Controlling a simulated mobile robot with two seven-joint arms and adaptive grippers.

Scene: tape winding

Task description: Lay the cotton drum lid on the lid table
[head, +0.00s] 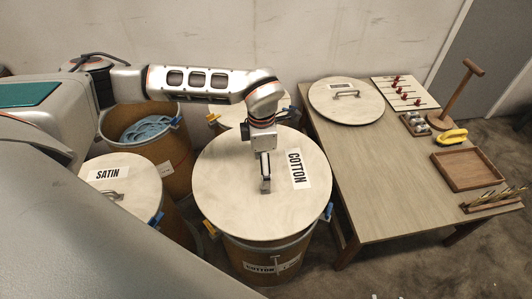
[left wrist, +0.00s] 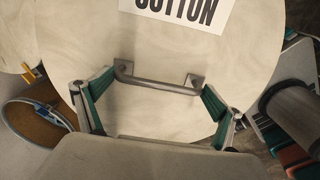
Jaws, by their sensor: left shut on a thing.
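The cotton drum lid (head: 225,190) is a round pale wooden disc with a COTTON label and a metal handle. It covers the top of the cotton drum (head: 265,255); I cannot tell whether it rests on the rim or is slightly raised. My left gripper (head: 266,184) points down at the lid's middle and is shut on its handle. In the left wrist view the handle (left wrist: 160,82) lies between the green-padded fingers. The lid table (head: 385,190) stands to the right, with another round lid (head: 330,105) at its far left. My right gripper is not in view.
An open drum with blue material (head: 145,130) and a SATIN-lidded drum (head: 130,185) stand left; another lidded drum is behind. The table's right side holds a peg board (head: 403,92), a wooden stand (head: 460,95), a yellow-handled tool (head: 450,137) and a tray (head: 470,185). Its front left is clear.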

